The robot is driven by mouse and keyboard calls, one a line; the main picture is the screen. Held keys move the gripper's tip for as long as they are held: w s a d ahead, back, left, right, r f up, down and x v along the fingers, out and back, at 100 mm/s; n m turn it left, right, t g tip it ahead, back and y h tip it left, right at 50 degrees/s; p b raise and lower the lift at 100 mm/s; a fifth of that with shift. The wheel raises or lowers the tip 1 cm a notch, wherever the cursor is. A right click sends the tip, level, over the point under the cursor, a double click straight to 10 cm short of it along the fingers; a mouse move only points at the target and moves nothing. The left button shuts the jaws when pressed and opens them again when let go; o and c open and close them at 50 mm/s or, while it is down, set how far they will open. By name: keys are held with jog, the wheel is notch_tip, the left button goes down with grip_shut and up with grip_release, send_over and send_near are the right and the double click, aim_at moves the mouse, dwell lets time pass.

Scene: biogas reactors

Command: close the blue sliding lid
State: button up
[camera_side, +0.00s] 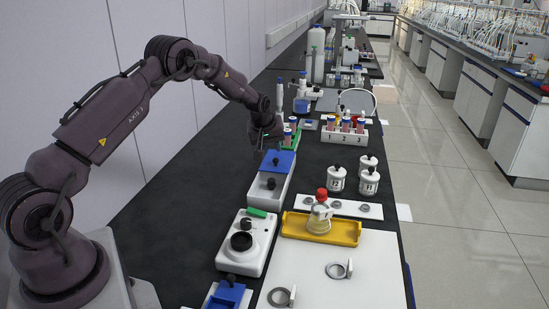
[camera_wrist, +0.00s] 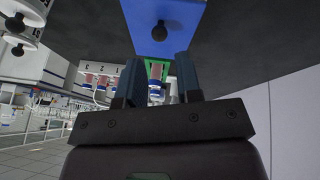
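The blue sliding lid (camera_side: 283,158) has a small black knob and lies over the far part of a long white box (camera_side: 281,194). The near part of the box is uncovered, and a small dark round thing shows there. In the wrist view, the blue lid (camera_wrist: 178,14) and its black knob (camera_wrist: 159,31) are at the top, beyond my fingertips. My gripper (camera_wrist: 160,60) is open, with its two fingers apart and nothing held between them. In the side view my gripper (camera_side: 264,138) is above and just beyond the lid's far end, apart from the knob.
A green rack (camera_side: 292,139) with tubes stands close behind the lid. A white tube rack (camera_side: 344,131) is to the right. White lidded jars (camera_side: 338,179), a yellow tray (camera_side: 321,228) with a red-capped flask, and a white device (camera_side: 246,243) stand nearer. Bare black bench lies left of the box.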

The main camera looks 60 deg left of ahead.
aim_at(275, 159)
jog(key=x, duration=0.6)
jog(key=shift+d+r, duration=0.1)
grip_shut()
